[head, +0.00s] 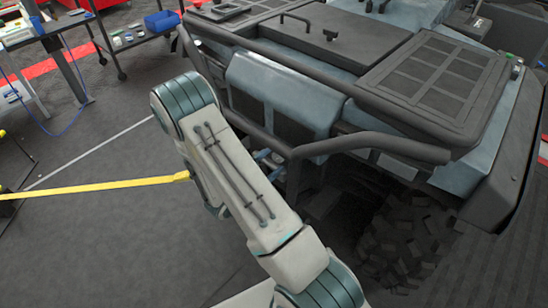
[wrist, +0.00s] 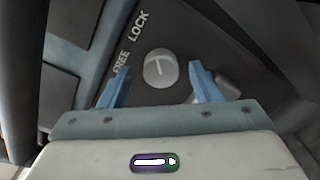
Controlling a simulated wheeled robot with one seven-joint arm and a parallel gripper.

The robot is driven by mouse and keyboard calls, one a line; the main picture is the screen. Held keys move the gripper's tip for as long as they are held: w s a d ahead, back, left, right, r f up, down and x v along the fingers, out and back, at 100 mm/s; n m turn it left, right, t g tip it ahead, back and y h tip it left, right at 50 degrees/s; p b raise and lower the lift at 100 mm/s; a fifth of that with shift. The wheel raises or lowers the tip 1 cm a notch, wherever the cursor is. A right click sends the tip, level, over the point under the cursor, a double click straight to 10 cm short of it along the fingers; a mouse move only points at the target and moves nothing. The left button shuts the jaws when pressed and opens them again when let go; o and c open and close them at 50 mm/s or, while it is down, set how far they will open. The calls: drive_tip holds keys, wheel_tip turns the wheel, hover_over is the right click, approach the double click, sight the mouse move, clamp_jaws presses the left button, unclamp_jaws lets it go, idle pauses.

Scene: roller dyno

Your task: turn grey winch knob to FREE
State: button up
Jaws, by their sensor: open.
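The grey winch knob (wrist: 160,69) shows in the wrist view as a round light-grey dial with a pale line across its face. The words FREE and LOCK are printed on the dark panel (wrist: 176,30) beside it, up and to the left of the knob. I cannot tell for sure which word the line points to. My gripper (wrist: 158,80) is open, its two blue fingers on either side of the knob in the picture, with gaps on both sides. In the head view my arm hides the knob, and the gripper is mostly hidden too.
The vehicle's dark tube bumper (head: 300,150) and blue-grey body panel (head: 285,85) stand close around my arm. A yellow strap (head: 90,188) runs to the left behind my arm. A black cart (head: 135,38) stands at the back left. The floor at left is mostly clear.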

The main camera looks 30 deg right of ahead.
drive_tip(key=shift+w+d, duration=0.2)
drive_tip(key=shift+d, duration=0.35)
drive_tip(key=c, duration=1)
